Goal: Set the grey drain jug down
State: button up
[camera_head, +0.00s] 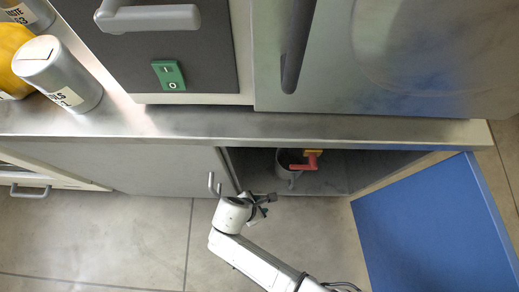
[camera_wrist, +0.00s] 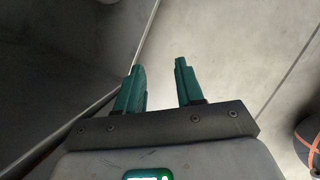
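A grey jug (camera_head: 285,172) stands inside the open cupboard under the bench, below a red-handled valve (camera_head: 305,162) with a yellow part. The valve partly hides the jug's top. My gripper (camera_head: 264,205) is just in front of the cupboard opening, a little nearer and to the left of the jug, not touching it as far as I can see. In the wrist view its two teal fingers (camera_wrist: 160,82) stand apart with nothing between them. The jug cannot be made out in the wrist view.
The blue cupboard door (camera_head: 430,225) stands open at the right. A closed grey door (camera_head: 150,168) with a bar handle (camera_head: 213,184) is at left. Grey and yellow bottles (camera_head: 60,75) stand on the bench. The floor (camera_head: 130,240) in front is clear.

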jog(key=shift+s+a, duration=0.1)
jog(key=shift+a, duration=0.05)
jog(key=s+d+r+m+y, duration=0.1)
jog(key=s+d+r+m, duration=0.2)
jog(key=d+r+m, duration=0.7)
jog(key=s+d+r+m+g+y, duration=0.1)
jog(key=s+d+r+m, duration=0.3)
jog(key=d+r+m, duration=0.7)
jog(key=d+m+y, duration=0.1)
jog(key=d+m, duration=0.3)
jog(key=d, duration=0.3)
jog(key=shift+g+y, duration=0.3)
jog(key=shift+d, duration=0.1)
